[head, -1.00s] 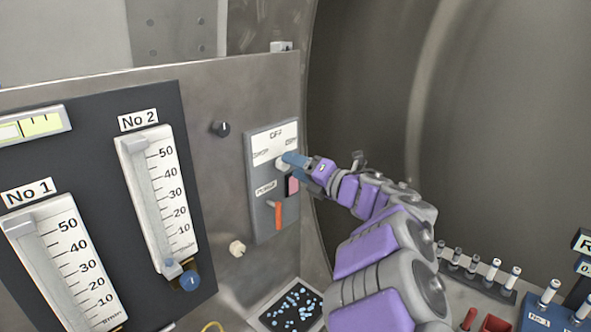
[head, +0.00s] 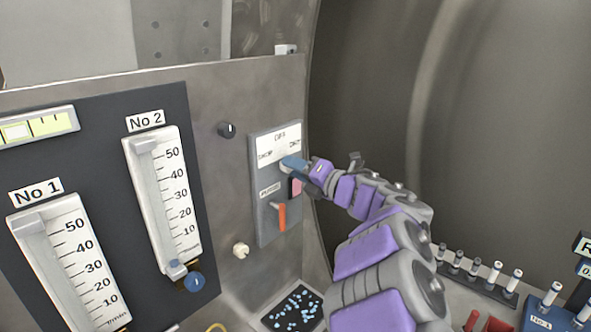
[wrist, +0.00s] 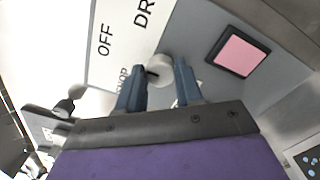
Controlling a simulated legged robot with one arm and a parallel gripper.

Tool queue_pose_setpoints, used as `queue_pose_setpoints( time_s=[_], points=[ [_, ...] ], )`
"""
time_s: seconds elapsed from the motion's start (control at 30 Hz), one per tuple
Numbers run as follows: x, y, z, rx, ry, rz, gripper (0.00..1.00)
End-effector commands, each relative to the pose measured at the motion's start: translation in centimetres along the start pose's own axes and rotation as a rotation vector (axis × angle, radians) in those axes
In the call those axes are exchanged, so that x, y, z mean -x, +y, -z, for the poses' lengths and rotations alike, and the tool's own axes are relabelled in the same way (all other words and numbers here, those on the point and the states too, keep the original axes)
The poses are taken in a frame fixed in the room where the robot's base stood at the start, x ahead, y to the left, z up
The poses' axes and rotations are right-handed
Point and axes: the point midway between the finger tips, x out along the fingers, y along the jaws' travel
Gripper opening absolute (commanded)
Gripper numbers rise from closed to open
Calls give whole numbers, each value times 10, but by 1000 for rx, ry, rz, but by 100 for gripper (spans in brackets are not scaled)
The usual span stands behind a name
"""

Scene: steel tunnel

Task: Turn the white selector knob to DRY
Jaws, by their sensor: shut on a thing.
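The white selector knob (wrist: 159,68) sits on the grey control box (head: 262,215) below a white label reading OFF, with a partly readable DR... at one side and another word at the other side. My gripper (wrist: 158,82) is shut on the knob, with one blue finger on each side of it in the wrist view. In the head view my gripper (head: 293,164) covers most of the knob. The knob's pointing direction cannot be read clearly.
A pink square button (wrist: 239,50) and an orange lever (head: 281,216) are on the same box. A black knob (head: 227,130) and a pale knob (head: 240,250) are on the steel panel. Two gauges stand at left. A dark tray (head: 293,307) with blue bits lies below.

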Motion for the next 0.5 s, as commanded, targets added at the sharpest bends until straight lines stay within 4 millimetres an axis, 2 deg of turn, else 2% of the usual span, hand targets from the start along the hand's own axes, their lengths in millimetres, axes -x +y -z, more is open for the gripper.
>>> queue_pose_setpoints(
  time_s=[0.27, 0.5],
  points=[
    [-4, -1, 5, -26, 12, 4, 5],
    [-6, 2, 6, -146, 17, 7, 5]
  ],
)
